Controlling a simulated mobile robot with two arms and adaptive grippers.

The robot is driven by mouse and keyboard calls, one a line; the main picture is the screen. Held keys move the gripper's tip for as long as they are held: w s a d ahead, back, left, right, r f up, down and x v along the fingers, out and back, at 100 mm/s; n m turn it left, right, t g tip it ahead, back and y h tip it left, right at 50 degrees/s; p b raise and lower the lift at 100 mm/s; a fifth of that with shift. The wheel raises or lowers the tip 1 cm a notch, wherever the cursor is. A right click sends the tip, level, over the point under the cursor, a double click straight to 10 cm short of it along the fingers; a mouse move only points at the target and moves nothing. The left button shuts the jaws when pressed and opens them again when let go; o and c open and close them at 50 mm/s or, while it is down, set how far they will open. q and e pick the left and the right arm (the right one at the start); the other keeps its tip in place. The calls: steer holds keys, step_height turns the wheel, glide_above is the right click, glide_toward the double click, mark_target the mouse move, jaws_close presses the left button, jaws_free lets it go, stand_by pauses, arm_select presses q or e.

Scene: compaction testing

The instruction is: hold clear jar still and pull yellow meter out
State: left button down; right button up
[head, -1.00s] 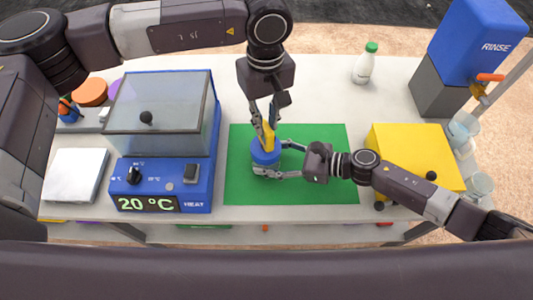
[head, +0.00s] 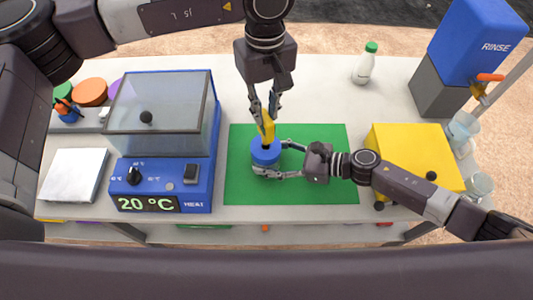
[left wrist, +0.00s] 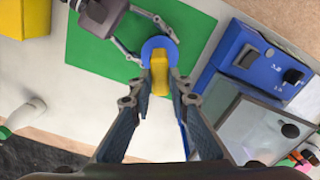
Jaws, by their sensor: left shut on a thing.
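The yellow meter (head: 268,131) stands upright over the dark opening of the blue lid on the clear jar (head: 266,155). Whether its lower end is still inside cannot be seen. My left gripper (head: 267,115) is shut on the meter from above; the left wrist view shows the meter (left wrist: 159,76) between its fingertips. The jar is on the green mat (head: 310,190), its clear wall mostly hidden by lid and fingers. My right gripper (head: 268,160) reaches in from the right, one finger on each side of the jar, and appears closed around it.
A blue heater (head: 190,190) with a glass cover and a "20 °C" display stands left of the mat. A yellow box (head: 405,145) is on the right, near my right arm. A white bottle (head: 363,68) and blue rinse tank (head: 480,45) stand behind.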

steer(key=shift+s+f, duration=0.1)
stand_by(0.3)
steer(key=o, duration=1.4)
steer(key=shift+c, duration=0.2)
steer(key=v, duration=1.2)
steer(key=shift+s, duration=0.1)
